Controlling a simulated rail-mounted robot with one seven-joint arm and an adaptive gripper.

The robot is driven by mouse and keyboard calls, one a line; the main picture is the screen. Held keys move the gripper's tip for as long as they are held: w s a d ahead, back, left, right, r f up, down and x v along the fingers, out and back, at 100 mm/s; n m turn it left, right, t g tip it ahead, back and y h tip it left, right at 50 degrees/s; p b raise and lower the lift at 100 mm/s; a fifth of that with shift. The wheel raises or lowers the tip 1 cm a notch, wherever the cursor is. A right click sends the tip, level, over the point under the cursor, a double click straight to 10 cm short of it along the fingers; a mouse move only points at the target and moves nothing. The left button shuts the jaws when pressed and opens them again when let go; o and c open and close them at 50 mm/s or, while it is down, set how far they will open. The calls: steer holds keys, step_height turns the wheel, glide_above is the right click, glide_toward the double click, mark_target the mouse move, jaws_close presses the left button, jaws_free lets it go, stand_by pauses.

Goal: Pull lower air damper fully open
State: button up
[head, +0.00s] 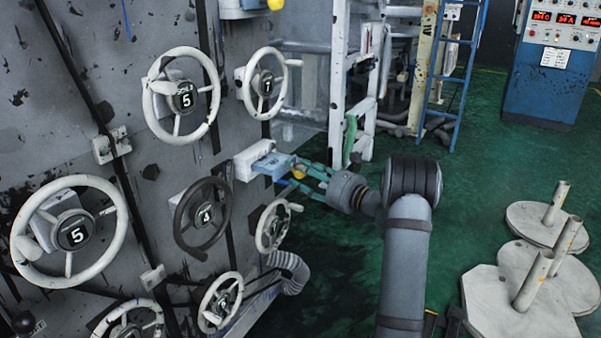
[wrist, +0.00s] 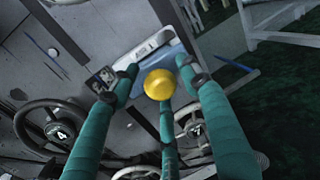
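The lower air damper is a pale box with a blue slide (head: 272,163) on the grey panel, with a yellow ball knob (head: 299,172) at its front. In the wrist view the yellow knob (wrist: 159,84) lies in the middle, before the blue and white damper box (wrist: 150,50). My gripper (head: 291,173) is at the damper, its teal fingers reaching around the knob. In the wrist view my gripper (wrist: 158,72) has two fingers spread left and right of the knob, with gaps showing, and a third below it. Whether any finger touches the damper is unclear.
A second yellow knob (head: 277,4) is at the top.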

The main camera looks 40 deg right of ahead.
steer(key=shift+c, duration=1.1)
steer(key=c, duration=0.8)
jaws_close()
